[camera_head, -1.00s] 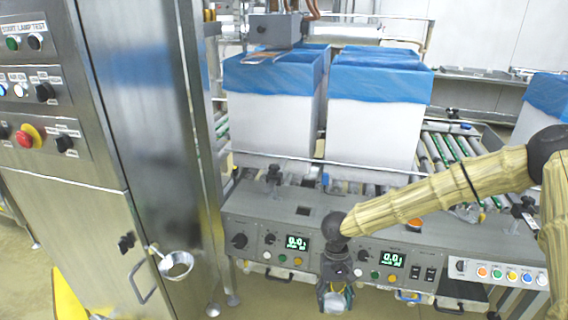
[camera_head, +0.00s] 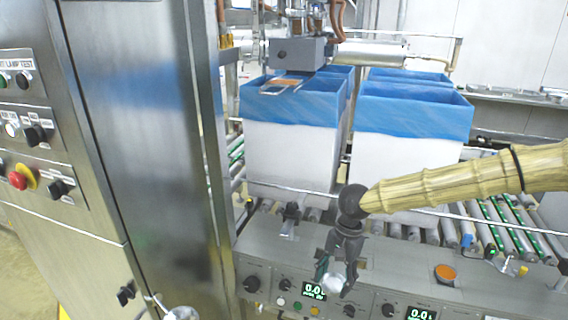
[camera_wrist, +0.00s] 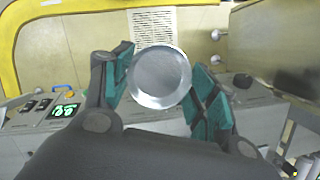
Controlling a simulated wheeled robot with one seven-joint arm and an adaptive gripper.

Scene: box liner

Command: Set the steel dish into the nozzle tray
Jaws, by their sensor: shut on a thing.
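The steel dish (camera_wrist: 160,76), round and shiny, sits between the teal pads of my gripper (camera_wrist: 163,88) in the wrist view. In the head view my gripper (camera_head: 337,280) points down in front of the control panel, shut on the dish (camera_head: 333,284), which is small and partly covered by the fingers. A flat, copper-edged tray (camera_head: 279,86) sticks out below the grey filling head over the left lined box; it looks like the nozzle tray. The dish is well below it and to its right, apart from it.
Blue-lined white boxes (camera_head: 290,152) and (camera_head: 412,158) stand on the roller conveyor behind a thin rail. A steel cabinet (camera_head: 140,160) fills the left. A round steel holder (camera_head: 182,313) shows at the bottom edge.

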